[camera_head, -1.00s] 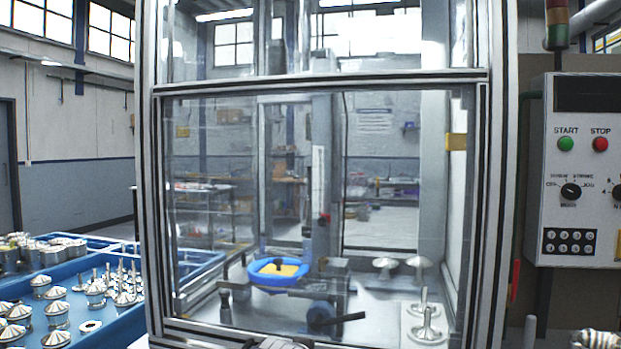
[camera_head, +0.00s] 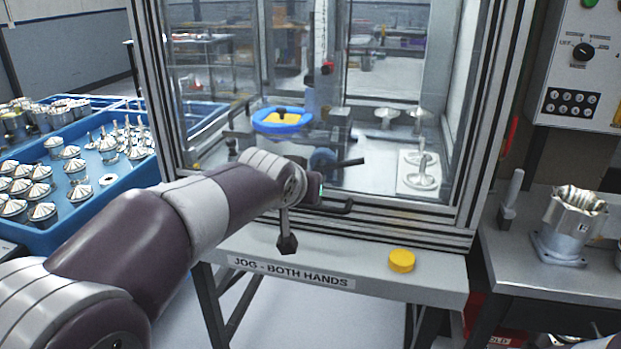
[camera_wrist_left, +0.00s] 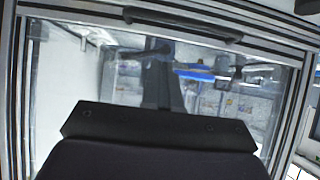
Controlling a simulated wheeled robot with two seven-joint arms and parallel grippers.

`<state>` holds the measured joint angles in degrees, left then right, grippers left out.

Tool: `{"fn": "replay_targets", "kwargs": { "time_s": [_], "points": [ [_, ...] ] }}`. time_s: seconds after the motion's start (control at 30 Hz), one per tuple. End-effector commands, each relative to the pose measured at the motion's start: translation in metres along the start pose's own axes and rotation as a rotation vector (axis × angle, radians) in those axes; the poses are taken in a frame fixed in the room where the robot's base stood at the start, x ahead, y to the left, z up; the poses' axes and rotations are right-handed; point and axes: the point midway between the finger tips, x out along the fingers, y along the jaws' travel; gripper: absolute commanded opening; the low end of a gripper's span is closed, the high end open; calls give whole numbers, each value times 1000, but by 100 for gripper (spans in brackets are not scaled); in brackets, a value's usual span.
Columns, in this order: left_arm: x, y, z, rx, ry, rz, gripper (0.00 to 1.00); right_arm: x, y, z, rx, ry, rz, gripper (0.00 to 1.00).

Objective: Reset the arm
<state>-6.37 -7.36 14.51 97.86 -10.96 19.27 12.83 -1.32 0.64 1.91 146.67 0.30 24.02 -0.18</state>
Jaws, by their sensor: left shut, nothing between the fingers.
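My left arm (camera_head: 205,215) comes in from the left in the head view and reaches across the front of the glazed cabinet. My left gripper (camera_head: 315,191) is at its end, close to the lower cabinet frame and a black door handle (camera_head: 337,209). It is shut and empty; its fingertips cannot be made out. In the left wrist view, the dark gripper body fills the bottom, with the cabinet glass beyond and the handle (camera_wrist_left: 185,25) across the top. My right gripper is not in view.
A ledge labelled "JOG - BOTH HANDS" carries a yellow button (camera_head: 402,261); a black knob (camera_head: 287,243) stands below my left wrist. A blue tray (camera_head: 75,225) of metal parts is at left. A metal housing (camera_head: 574,222) stands on the right bench.

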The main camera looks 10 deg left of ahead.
Motion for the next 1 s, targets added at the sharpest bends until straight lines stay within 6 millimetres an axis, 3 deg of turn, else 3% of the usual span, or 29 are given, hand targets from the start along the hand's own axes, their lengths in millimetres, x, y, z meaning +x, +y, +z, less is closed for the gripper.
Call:
{"fn": "replay_targets", "kwargs": {
  "time_s": [0.17,0.23,0.27,0.4,0.47,0.6,0.73,0.77,0.8,1.0],
  "points": [
    [-19,0,1,20,-3,1,0,-1,0,0,0,0,0,0],
    [-16,1,24,37,-58,5,0,-1,0,0,0,0,0,0],
    [-13,1,40,46,-96,7,0,-1,0,0,0,0,0,0],
    [-3,-5,146,65,-347,14,0,-1,0,0,0,0,0,0],
    [-5,-9,190,63,-451,15,0,-1,0,0,0,0,0,0],
    [-24,-16,277,44,-665,14,0,-1,0,0,0,0,0,0],
    [-52,-23,347,0,-850,2,0,-1,0,0,0,0,0,0],
    [-58,-28,351,-22,-883,-10,0,-7,0,-1,0,-1,0,0],
    [-77,-26,314,-15,-865,-6,0,-44,0,-4,0,-2,0,0],
    [-122,-26,246,-13,-863,-6,0,-126,0,-15,0,1,0,0]
  ]
}}
